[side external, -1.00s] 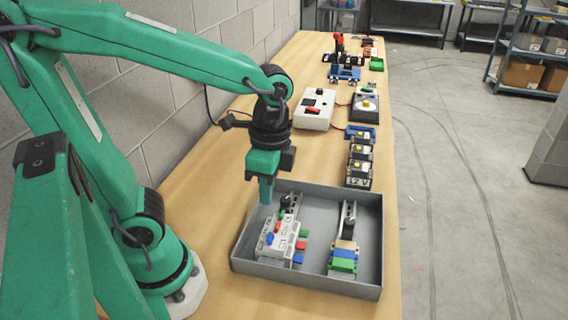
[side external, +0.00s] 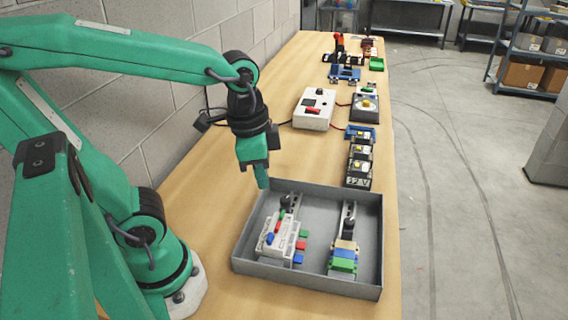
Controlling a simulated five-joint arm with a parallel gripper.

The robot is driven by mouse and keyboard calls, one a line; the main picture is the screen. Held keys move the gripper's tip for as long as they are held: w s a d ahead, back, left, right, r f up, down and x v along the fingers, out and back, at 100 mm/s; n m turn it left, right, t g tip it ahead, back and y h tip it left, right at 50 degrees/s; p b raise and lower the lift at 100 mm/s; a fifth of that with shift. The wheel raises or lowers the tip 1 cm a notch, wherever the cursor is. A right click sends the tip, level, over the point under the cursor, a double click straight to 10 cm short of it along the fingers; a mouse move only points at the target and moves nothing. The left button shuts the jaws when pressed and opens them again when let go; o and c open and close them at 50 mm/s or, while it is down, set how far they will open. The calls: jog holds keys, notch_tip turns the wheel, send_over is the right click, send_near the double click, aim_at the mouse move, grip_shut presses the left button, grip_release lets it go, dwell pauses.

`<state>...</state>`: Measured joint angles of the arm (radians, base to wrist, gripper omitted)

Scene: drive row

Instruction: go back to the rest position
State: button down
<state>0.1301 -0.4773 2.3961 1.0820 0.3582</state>
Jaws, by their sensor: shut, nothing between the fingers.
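My gripper (side external: 262,184) hangs from the green arm with its fingers shut and empty. It is above the back left corner of the grey tray (side external: 310,279), apart from the parts in it. In the tray on the left lies a white module (side external: 277,240) with red, green and blue pieces, on a metal rail. On the right a second rail bears a blue, green and tan block (side external: 343,258).
Behind the tray stand a row of dark 12 V blocks (side external: 358,172), a white box with a red switch (side external: 314,110) and a dark box with a yellow knob (side external: 365,106). A block wall (side external: 180,120) borders the table's left side. Bare wood (side external: 215,190) lies left of the tray.

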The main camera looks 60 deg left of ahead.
jog(key=a+r+n+t, duration=0.1)
jog(key=n, duration=0.1)
jog(key=a+r+n+t, duration=0.2)
jog(key=n+t, duration=0.1)
jog(key=shift+n, duration=0.3)
dwell(0.9)
